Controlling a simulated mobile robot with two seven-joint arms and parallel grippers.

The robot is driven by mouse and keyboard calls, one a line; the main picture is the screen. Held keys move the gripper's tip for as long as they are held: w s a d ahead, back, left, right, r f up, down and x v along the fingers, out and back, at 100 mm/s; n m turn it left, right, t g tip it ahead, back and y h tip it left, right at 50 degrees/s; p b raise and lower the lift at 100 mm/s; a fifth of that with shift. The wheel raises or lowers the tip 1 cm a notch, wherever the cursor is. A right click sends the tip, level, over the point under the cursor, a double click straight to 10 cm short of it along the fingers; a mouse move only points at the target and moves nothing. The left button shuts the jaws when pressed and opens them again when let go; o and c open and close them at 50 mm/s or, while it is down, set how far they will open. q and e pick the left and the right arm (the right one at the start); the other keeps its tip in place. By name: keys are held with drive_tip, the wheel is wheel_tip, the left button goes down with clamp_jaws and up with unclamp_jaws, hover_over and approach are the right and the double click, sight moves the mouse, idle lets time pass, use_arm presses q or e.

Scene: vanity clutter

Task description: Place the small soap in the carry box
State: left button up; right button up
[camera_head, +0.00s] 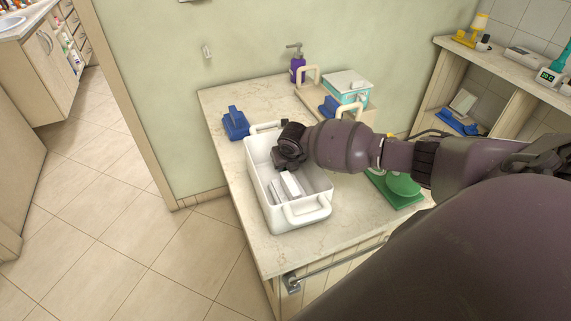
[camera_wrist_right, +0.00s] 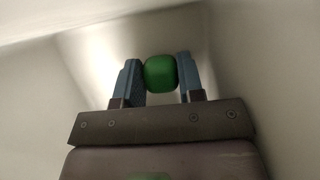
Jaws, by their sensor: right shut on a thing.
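The carry box (camera_head: 285,219) is a white open bin with raised handles at both ends, standing on the marble counter. My right gripper (camera_head: 284,163) reaches down into the box from the right, at its far half. In the right wrist view my gripper (camera_wrist_right: 158,64) is shut on the small soap (camera_wrist_right: 160,73), a rounded green block pinched between the two blue-grey fingers. Pale box walls surround it. The head view hides the soap behind my wrist, and I cannot tell whether it touches the box floor. My left gripper is out of view.
White upright pieces (camera_head: 290,184) show inside the box. A green tray with a bowl (camera_head: 403,186) sits right, below my arm. The counter's front is clear.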

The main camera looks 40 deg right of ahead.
drive_tip(key=shift+f, duration=0.1)
drive_tip(key=o, duration=1)
drive_tip(key=shift+r, duration=0.3)
drive_tip(key=shift+p+v, duration=0.75)
drive_tip(key=shift+v, duration=5.1)
drive_tip(key=shift+s, duration=0.1)
